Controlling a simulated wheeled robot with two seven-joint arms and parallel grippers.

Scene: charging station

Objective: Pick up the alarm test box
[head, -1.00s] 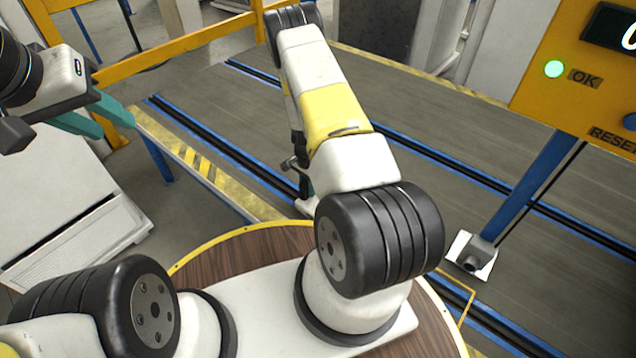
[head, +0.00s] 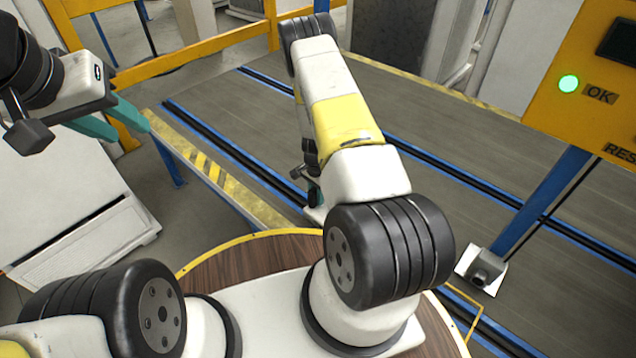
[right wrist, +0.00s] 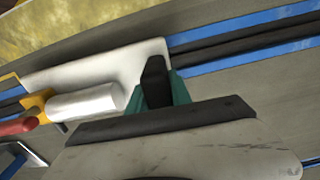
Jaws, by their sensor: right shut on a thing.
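In the right wrist view, my right gripper (right wrist: 160,92) has its teal fingers shut on a small black block (right wrist: 154,76). The block is the only box-like thing I see that fits the alarm test box, but no label shows. It stands in front of a white plate (right wrist: 95,68), and I cannot tell whether it touches it. In the head view, my right gripper (head: 314,192) is mostly hidden behind my right arm, and the block is not clear there. My left gripper (head: 115,120) is at the left, its teal fingers apart and empty.
The grey conveyor (head: 430,130) has blue-edged rails. A yellow panel (head: 545,105) with a lit green OK light stands at right. A yellow rail (head: 190,50) runs behind.

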